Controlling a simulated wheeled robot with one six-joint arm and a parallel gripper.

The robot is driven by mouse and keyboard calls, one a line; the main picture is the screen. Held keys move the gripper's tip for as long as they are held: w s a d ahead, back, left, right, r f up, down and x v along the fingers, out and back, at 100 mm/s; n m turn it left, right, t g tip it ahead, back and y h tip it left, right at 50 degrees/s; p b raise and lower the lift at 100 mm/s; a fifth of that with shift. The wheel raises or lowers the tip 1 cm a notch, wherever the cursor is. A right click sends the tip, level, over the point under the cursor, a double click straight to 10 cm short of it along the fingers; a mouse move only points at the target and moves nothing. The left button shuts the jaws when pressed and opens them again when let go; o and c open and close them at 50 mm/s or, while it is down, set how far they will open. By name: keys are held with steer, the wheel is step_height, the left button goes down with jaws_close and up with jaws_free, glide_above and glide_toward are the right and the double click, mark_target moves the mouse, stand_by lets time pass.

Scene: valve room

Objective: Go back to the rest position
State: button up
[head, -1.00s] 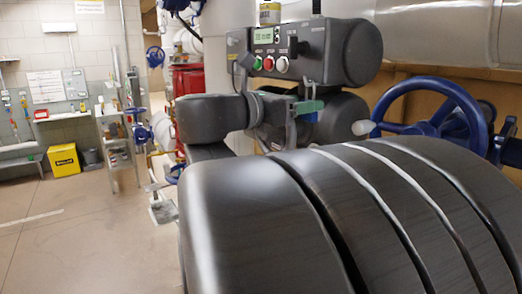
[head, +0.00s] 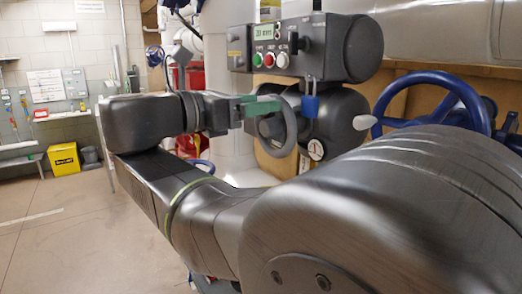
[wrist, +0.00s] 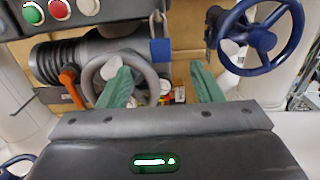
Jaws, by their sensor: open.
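My gripper (head: 264,106) shows in the head view at the end of my dark arm, with green fingers pointing right. In the wrist view my gripper (wrist: 160,84) has its two green fingers spread apart with nothing held between them. A grey handwheel (wrist: 142,62) lies behind the left finger in the wrist view. It also shows just beyond the fingers in the head view (head: 290,135). I cannot tell whether a finger touches its rim.
A control panel (head: 275,47) with buttons is above the gripper. A blue padlock (head: 310,106) hangs below it. A blue handwheel (head: 470,95) stands at right. A yellow box (head: 64,158) sits at the far left, with open floor (head: 60,220) before it.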

steer(key=p+x, duration=0.1)
steer(key=x, duration=1.2)
steer(key=shift+w+d, duration=0.15)
steer(key=shift+d, duration=0.15)
step_height(320, 180, up, 2)
steer(key=shift+w+r+p, duration=0.1)
steer(key=shift+r+p, duration=0.1)
steer(key=shift+p, duration=0.75)
steer(key=shift+a+f+b, duration=0.15)
steer(key=shift+a+b, duration=0.2)
steer(key=p, duration=0.2)
glide_toward(307, 97)
steer(key=shift+w+d+r, duration=0.45)
steer(key=shift+d+r, duration=0.2)
steer(key=shift+w+d+r, duration=0.4)
steer(key=shift+d+r, duration=0.25)
steer(key=shift+f, duration=0.1)
